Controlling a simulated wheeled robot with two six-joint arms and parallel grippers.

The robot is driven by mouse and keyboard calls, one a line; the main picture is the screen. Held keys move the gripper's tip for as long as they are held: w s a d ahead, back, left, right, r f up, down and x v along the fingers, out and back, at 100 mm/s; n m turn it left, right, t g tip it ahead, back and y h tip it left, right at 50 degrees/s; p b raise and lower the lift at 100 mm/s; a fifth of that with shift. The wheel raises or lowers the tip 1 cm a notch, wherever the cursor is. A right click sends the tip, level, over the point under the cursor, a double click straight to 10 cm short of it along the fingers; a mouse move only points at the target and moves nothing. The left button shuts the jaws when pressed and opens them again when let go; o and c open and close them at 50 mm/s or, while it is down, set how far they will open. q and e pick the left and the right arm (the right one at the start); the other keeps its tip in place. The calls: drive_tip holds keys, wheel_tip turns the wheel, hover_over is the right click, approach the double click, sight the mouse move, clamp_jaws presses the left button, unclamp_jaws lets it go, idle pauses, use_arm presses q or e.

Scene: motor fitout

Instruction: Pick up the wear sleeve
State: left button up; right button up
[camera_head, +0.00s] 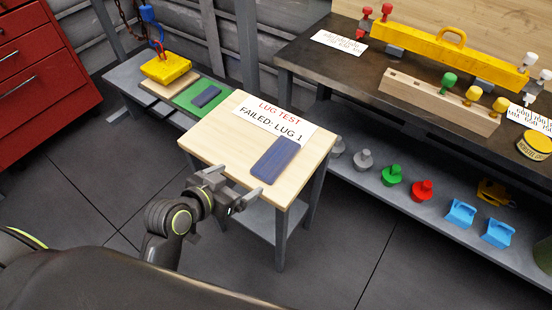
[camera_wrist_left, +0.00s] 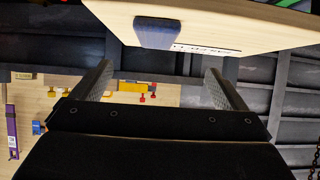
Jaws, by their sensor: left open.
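A flat dark-blue oblong piece (camera_head: 275,158), which looks like the wear sleeve, lies on the small wooden-topped table (camera_head: 205,140), in front of the "LUG TEST FAILED: LUG 1" sign (camera_head: 272,118). In the left wrist view the blue piece (camera_wrist_left: 157,33) shows on the pale tabletop (camera_wrist_left: 230,18), at the top of the picture. My left gripper (camera_head: 237,187) is open and empty by the table's near-left edge, apart from the piece. Its two fingers also show in the left wrist view (camera_wrist_left: 158,70). My right gripper is not in view.
A smaller dark-blue piece (camera_head: 207,96) lies on a green mat (camera_head: 187,103) on the low bench behind, near a yellow block (camera_head: 166,68). The right workbench (camera_head: 345,75) holds a yellow beam (camera_head: 440,52); its lower shelf holds coloured knobs and blue brackets. Floor in front is clear.

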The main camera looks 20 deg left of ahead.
use_arm(q)
drive_tip(key=r, duration=0.1)
approach(276, 157)
drive_tip(key=x, duration=0.9)
drive_tip(key=shift+w+f, duration=0.1)
drive_tip(key=c, duration=1.1)
